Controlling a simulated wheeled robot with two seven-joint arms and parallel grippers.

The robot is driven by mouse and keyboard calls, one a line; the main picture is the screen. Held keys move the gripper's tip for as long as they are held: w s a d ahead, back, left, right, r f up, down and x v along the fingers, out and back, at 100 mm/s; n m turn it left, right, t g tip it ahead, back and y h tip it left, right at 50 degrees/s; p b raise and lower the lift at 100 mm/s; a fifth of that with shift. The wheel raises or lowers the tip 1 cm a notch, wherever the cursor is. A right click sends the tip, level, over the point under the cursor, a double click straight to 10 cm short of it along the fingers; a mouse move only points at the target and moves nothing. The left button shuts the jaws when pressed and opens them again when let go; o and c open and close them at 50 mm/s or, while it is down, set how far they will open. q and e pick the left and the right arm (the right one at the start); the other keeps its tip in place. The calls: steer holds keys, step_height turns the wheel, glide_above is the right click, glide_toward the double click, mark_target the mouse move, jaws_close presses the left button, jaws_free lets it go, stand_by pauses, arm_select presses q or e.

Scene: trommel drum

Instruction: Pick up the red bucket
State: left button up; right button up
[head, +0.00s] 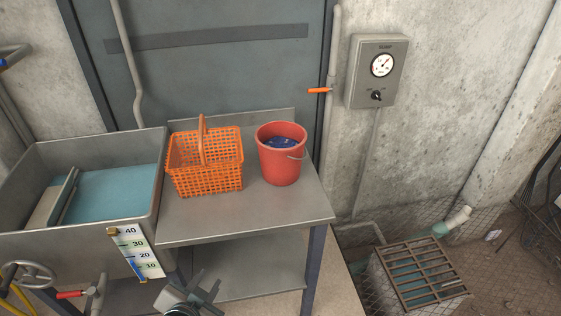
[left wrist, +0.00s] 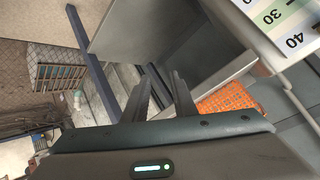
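The red bucket (head: 281,164) stands upright on the right part of the metal side table (head: 270,212), with something dark blue inside. Its thin handle hangs over the right side of the rim. My left gripper (head: 206,286) is low at the bottom of the head view, in front of the table's edge and below its top, well apart from the bucket. In the left wrist view the two fingers of the left gripper (left wrist: 161,86) stand apart with nothing between them. The bucket does not show in that view. My right gripper is not in view.
An orange basket (head: 205,178) with a raised handle stands left of the bucket, with a small gap. A metal tank (head: 82,258) of bluish water with a level scale (head: 136,255) adjoins the table. A lower shelf (head: 255,272) lies beneath. A grated pit (head: 420,273) is at the right.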

arm_select(q)
steer(key=s+a+f+n+g, duration=0.15)
steer(key=s+f+g, duration=0.25)
steer(key=s+f, duration=0.55)
step_height(320, 180, down, 18)
steer(key=d+n+h, duration=0.1)
steer(key=d, duration=0.2)
steer(key=s+f, duration=0.3)
steer(key=f, duration=0.5)
steer(key=s+f, duration=0.4)
steer(key=f, duration=0.4)
steer(key=shift+s+d+f+n+g+h, duration=0.15)
steer(key=shift+d+n+g+h, duration=0.2)
steer(key=shift+n+g+h, duration=0.1)
steer(key=shift+s+a, duration=0.1)
steer(key=shift+a, duration=0.05)
